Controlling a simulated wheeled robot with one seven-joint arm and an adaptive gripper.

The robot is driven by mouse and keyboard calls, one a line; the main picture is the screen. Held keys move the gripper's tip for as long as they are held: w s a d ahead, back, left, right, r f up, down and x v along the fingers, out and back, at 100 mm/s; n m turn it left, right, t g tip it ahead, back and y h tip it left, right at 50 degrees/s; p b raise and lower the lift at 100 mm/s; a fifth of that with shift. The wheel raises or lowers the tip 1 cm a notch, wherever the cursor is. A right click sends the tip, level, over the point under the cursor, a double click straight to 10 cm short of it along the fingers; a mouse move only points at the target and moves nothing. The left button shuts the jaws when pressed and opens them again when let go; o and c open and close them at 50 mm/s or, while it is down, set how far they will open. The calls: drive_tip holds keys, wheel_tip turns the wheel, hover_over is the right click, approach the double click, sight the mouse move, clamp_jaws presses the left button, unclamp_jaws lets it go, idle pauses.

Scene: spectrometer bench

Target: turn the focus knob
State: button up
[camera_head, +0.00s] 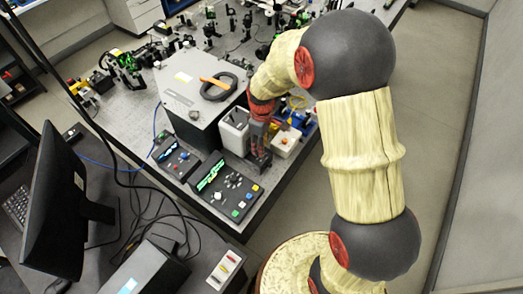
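A black control box (225,190) with a lit green display, a pale round knob (218,196) and several coloured buttons lies near the bench's front corner. A smaller black control box (176,157) to its left has another pale round knob (184,155). I cannot tell which knob is the focus knob. My gripper (259,163) points down just beyond the larger box's upper right corner, to the right of its knobs. It seems apart from both pale knobs. Its fingers are too small and dark to tell whether they are open or shut.
A grey box (180,97) with a black coil (219,86) stands behind the control boxes. A white container (235,132) and a yellow-white block (286,143) stand close to my gripper. A monitor (55,205) and loose cables are at left. Open floor (440,110) lies at right.

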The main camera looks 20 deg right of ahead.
drive_tip(key=shift+f, duration=1.7)
drive_tip(key=shift+c, duration=0.5)
drive_tip(key=c, duration=0.7)
clamp_jaws()
